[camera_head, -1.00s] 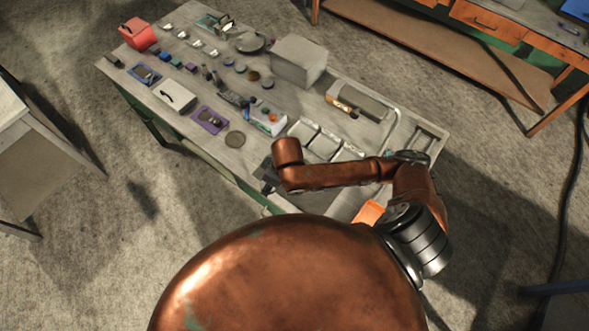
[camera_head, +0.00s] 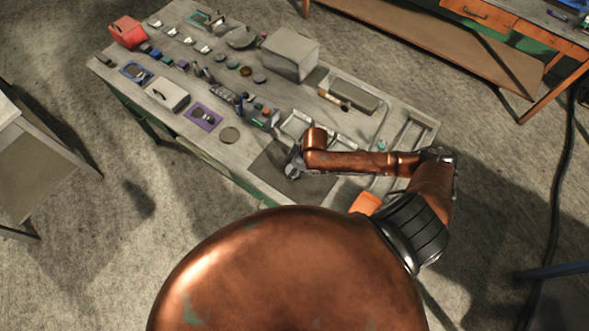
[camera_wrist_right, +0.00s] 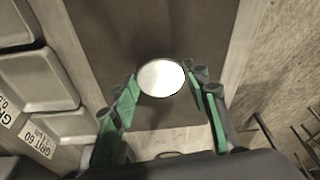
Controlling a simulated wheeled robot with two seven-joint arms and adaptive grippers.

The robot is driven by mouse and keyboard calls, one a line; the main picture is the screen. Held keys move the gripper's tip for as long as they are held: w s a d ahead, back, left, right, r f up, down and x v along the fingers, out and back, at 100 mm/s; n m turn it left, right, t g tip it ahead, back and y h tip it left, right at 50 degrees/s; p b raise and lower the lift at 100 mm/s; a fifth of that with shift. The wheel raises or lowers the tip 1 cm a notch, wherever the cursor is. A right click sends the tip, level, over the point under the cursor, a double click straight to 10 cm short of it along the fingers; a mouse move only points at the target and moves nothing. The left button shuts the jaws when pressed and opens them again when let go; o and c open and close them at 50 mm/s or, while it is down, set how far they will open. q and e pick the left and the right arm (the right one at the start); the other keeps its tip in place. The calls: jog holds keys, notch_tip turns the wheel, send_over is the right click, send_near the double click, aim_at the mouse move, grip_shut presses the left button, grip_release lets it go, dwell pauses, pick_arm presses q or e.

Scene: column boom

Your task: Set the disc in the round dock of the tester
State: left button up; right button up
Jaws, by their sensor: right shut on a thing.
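In the right wrist view a bright, shiny round disc (camera_wrist_right: 161,78) sits between the two green-padded fingertips of my right gripper (camera_wrist_right: 164,82), which is shut on it. The disc is held over a dark mat; its height above the mat is hard to judge. In the head view my right gripper (camera_head: 292,168) is small and partly hidden by my copper arm, over the mat. My left gripper is not in view.
The dark mat (camera_head: 268,180) is bare around my gripper. Labelled grey bins (camera_wrist_right: 48,83) stand left of it in the wrist view.

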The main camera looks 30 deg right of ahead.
jog(key=shift+f, duration=0.75)
jog(key=o, duration=1.5)
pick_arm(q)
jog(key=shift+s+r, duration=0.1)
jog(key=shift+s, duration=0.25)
